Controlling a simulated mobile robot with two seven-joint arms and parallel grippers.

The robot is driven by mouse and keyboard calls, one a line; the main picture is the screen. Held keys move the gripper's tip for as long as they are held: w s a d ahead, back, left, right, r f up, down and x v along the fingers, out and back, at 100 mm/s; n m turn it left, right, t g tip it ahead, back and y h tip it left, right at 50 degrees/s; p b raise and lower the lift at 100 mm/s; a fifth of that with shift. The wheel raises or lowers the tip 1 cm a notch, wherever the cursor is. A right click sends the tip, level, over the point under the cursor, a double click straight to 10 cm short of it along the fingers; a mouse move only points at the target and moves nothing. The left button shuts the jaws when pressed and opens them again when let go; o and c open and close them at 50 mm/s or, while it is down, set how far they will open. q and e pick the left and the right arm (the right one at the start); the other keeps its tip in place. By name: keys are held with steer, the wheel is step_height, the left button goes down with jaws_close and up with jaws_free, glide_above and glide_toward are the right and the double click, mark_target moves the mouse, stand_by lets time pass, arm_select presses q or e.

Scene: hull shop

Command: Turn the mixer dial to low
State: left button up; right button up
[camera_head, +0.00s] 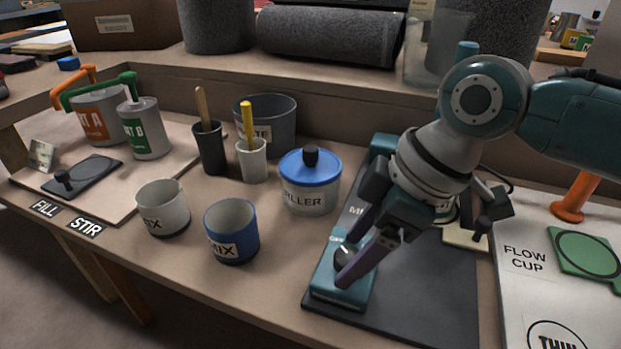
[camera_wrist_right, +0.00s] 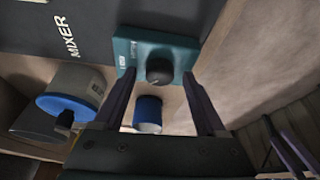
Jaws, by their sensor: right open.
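The mixer's teal control base (camera_head: 340,287) stands on the dark mat at the front of the bench. It carries a round black dial (camera_head: 344,254), which also shows in the right wrist view (camera_wrist_right: 159,71). My right gripper (camera_head: 349,259) reaches down over the base from the upper right and is open. In the right wrist view the dial lies centred between its two purple fingers, with a gap on each side. I see no contact. In the head view a finger partly covers the dial. The markings near the dial are too small to read. My left gripper does not show.
A blue MIX cup (camera_head: 232,232) and a blue-lidded FILLER tub (camera_head: 309,183) stand left of the mixer. A grey MIX cup (camera_head: 163,208) is farther left. A white FLOW CUP board (camera_head: 520,285) lies on the right. A shelf runs along the back.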

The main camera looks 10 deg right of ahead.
steer(key=shift+c, duration=0.2)
jaws_close()
stand_by(0.5)
